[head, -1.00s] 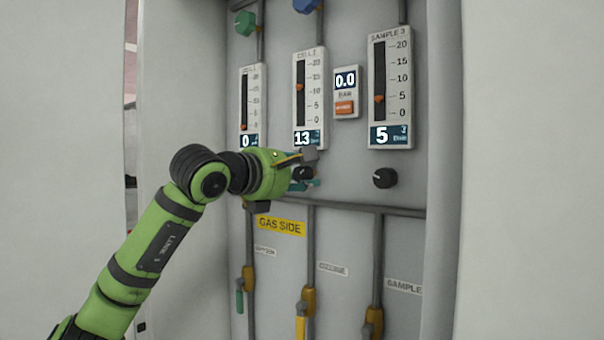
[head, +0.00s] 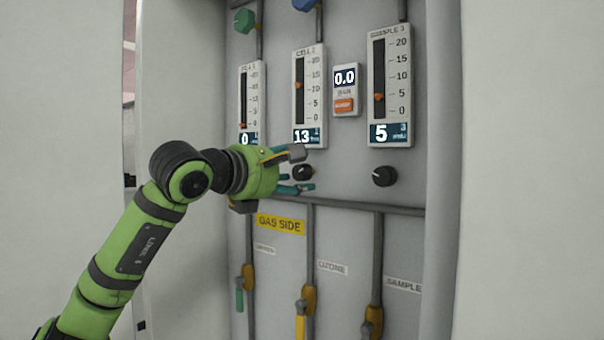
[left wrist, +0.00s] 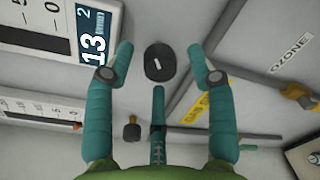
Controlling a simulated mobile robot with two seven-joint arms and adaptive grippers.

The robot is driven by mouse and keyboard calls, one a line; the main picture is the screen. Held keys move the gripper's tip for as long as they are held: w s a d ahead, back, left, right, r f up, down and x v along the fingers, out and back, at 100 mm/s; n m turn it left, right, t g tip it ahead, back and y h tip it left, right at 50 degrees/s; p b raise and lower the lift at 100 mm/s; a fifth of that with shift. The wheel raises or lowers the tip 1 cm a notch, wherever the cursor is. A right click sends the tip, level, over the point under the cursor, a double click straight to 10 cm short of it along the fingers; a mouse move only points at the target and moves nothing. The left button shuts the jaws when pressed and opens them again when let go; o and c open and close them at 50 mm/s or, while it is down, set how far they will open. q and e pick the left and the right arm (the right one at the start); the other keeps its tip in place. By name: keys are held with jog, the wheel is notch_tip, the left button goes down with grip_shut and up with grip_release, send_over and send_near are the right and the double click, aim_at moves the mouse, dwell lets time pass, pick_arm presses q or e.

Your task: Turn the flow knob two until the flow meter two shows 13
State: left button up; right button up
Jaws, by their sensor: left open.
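The middle flow meter (head: 309,98), labelled as meter two, reads 13 on its display. Its 13 also shows sideways in the left wrist view (left wrist: 93,45). The black flow knob two (head: 303,172) sits below that meter. In the left wrist view the knob (left wrist: 159,61) lies ahead of and between the fingertips, its white mark in sight. My left gripper (head: 303,170) is open, with its fingers spread to either side of the knob, and no contact shows. My right gripper is not in view.
Meter three (head: 390,88) reads 5, with its knob (head: 384,176) to the right. Meter one (head: 249,105) reads 0. A horizontal pipe (head: 350,206) runs below the knobs.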

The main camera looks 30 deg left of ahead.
pick_arm(q)
jog(key=s, duration=0.9)
jog(key=shift+s+a+r, duration=0.15)
jog(key=shift+a+r, duration=0.05)
jog(key=shift+a, duration=0.25)
